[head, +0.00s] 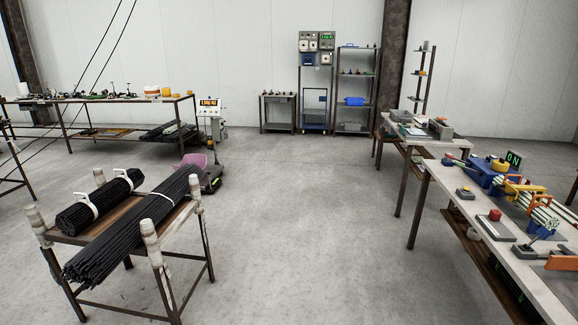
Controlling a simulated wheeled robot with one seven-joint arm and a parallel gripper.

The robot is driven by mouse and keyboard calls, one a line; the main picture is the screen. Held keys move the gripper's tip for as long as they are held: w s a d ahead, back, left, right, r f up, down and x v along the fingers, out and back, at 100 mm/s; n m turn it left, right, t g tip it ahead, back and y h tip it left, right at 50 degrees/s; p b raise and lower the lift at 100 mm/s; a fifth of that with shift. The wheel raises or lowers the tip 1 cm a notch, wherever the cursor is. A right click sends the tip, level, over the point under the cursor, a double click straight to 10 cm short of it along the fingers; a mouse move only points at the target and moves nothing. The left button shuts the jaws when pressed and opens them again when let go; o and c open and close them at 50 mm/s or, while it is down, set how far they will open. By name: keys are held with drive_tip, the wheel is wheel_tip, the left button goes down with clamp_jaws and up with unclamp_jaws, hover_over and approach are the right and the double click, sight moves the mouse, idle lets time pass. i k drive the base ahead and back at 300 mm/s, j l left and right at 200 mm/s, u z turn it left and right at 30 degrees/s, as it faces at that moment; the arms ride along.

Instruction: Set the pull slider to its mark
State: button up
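I cannot make out the pull slider or its mark for certain at this distance. A grey wall panel (317,42) with dials and a small green display hangs at the back, above a blue-framed cart. My gripper is not in view.
A rack (187,210) with bundles of black rods stands at front left. A scale with a lit display (209,106) is behind it. The concrete floor (300,220) in the middle is clear.

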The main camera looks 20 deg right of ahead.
sight(494, 215)
drive_tip(key=i+z, duration=0.15)
drive_tip(key=z, duration=0.25)
drive_tip(key=i+z, duration=0.15)
drive_tip(key=z, duration=0.3)
drive_tip(key=i+z, duration=0.15)
drive_tip(key=z, duration=0.25)
drive_tip(key=i+j+z, duration=0.1)
drive_tip(key=z, duration=0.3)
drive_tip(key=i+j+z, duration=0.1)
drive_tip(key=z, duration=0.3)
drive_tip(key=i+j+z, duration=0.35)
drive_tip(key=z, duration=0.15)
drive_tip(key=j, duration=0.1)
